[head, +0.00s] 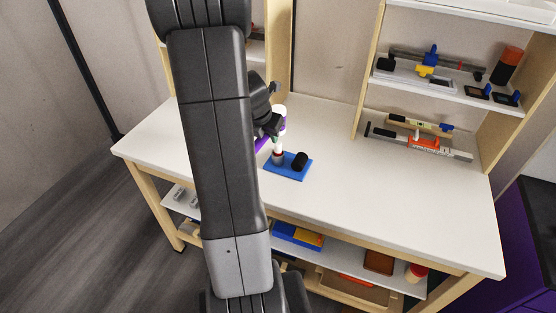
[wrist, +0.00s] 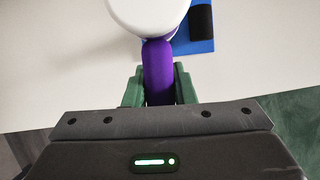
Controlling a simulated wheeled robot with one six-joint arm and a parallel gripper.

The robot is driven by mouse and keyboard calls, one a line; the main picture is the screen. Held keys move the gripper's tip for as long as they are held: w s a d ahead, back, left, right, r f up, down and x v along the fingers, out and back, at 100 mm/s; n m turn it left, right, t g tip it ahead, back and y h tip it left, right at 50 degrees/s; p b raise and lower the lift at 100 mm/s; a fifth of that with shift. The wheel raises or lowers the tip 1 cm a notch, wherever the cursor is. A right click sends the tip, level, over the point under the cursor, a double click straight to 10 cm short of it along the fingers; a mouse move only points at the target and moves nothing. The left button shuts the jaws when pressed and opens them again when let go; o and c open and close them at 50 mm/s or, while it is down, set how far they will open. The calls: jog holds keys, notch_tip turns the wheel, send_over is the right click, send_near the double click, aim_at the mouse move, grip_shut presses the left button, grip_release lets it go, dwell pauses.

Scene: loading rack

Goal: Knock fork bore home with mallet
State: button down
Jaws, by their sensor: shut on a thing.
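My gripper (wrist: 156,88) is shut on the purple handle of the mallet (wrist: 158,68), whose round white head shows at the top of the wrist view. In the head view the mallet (head: 281,112) has a white head with a purple band, close to my dark wrist. Its head is over or just behind a small upright part (head: 278,156), grey with a reddish band, on a blue plate (head: 291,174). I cannot tell whether they touch, nor which part is the fork bore. A black cylinder (head: 300,161) is on the plate's right side; it also shows in the wrist view (wrist: 201,22).
The white bench top (head: 400,205) is clear to the right of the plate. A shelf unit (head: 450,92) with tools and small parts stands at the back right. Tools lie on the bench beneath it (head: 420,140). A lower shelf holds boxes. My arm hides the bench's left-middle part.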

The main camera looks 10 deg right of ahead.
notch_tip(320, 180, down, 5)
jog(key=b, duration=0.3)
jog(key=shift+r, duration=0.25)
jog(key=shift+r+p, duration=1.85)
jog(key=shift+r, duration=0.5)
jog(key=shift+f, duration=0.15)
